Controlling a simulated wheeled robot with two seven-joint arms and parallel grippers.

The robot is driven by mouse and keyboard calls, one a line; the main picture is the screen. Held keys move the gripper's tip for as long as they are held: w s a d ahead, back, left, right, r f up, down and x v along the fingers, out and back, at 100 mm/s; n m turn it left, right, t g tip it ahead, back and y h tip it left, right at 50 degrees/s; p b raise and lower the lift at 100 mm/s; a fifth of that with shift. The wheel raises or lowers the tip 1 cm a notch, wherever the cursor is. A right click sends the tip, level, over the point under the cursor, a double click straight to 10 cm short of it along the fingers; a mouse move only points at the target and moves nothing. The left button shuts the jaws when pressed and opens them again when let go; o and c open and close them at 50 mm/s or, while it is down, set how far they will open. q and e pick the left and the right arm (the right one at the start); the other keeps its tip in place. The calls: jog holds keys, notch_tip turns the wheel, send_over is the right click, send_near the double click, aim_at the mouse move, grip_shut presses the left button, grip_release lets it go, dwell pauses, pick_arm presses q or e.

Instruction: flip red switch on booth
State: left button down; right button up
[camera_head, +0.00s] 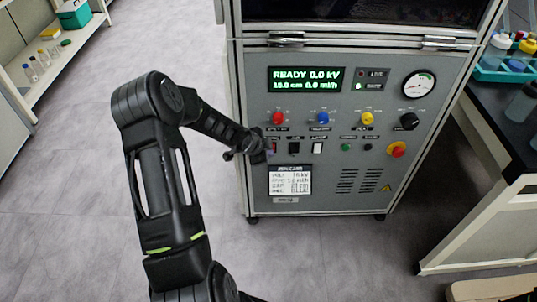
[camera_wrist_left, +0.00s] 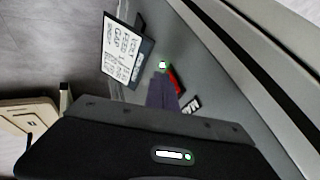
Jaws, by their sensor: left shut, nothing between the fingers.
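The booth (camera_head: 330,185) is a grey cabinet with a control panel on its front. The red switch (camera_head: 273,147) is on the panel's lower left, partly hidden by my left gripper (camera_head: 263,150). In the left wrist view the red switch (camera_wrist_left: 175,82) shows right beside the tips of my left gripper (camera_wrist_left: 163,92). The fingers are shut and empty, close to the panel. I cannot tell whether they touch the switch, nor which way it is tipped. My right gripper is not in view.
A black switch (camera_head: 294,148) and a white switch (camera_head: 318,148) sit right of the red one. Red, blue and yellow knobs (camera_head: 322,118) are above, a printed label (camera_head: 290,180) below. A bench (camera_head: 500,140) stands at right. The floor (camera_head: 80,200) at left is clear.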

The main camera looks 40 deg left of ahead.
pick_arm(q)
jog(key=shift+r, duration=0.1)
pick_arm(e)
jog(key=shift+r, duration=0.1)
pick_arm(q)
jog(key=shift+r+p, duration=0.75)
pick_arm(e)
jog(key=shift+r, duration=0.7)
